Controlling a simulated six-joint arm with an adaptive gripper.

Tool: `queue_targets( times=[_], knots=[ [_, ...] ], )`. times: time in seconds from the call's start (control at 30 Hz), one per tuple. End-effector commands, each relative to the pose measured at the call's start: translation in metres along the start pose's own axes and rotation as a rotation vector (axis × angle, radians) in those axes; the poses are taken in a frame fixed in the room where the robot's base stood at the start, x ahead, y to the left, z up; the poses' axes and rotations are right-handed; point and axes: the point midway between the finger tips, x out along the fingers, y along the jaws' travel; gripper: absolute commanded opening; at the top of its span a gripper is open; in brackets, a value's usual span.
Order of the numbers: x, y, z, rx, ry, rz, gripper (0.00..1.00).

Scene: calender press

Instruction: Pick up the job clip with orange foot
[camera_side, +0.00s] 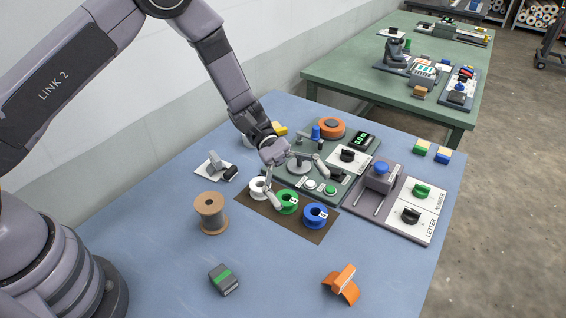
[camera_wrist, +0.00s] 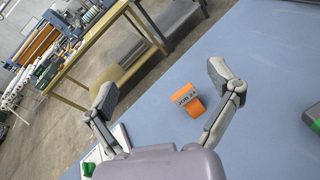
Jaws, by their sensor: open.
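The job clip with orange foot (camera_side: 343,282) lies on the blue table at the front right in the side view, with an orange block above a curved orange foot. In the wrist view it (camera_wrist: 188,99) shows past my fingers, with a label reading JOB. My gripper (camera_side: 298,180) is open, its fingers spread over the spools and the grey-green press base, well away from the clip. In the wrist view my gripper (camera_wrist: 160,83) shows empty, and the clip appears between the fingers but farther off.
A grey and green clip (camera_side: 223,279) lies at the front left. A brown spool (camera_side: 210,214) stands behind it. White, green (camera_side: 287,202) and blue (camera_side: 315,216) spools sit on a brown mat. A panel with knobs (camera_side: 413,205) is at right. The table's front middle is clear.

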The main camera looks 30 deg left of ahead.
Motion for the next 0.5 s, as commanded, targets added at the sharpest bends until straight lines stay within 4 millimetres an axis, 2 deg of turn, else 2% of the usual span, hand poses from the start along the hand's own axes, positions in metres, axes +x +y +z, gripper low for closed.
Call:
queue_targets(
  times=[0.03,0.2,0.33,0.5],
  knots=[
    [0.015,-0.004,-0.027,-0.068,-0.042,0.038,0.89],
    [0.05,-0.017,-0.098,-0.237,-0.137,0.181,0.89],
    [0.065,-0.03,-0.132,-0.316,-0.17,0.255,0.89],
    [0.076,-0.035,-0.147,-0.35,-0.183,0.292,0.89]
  ],
)
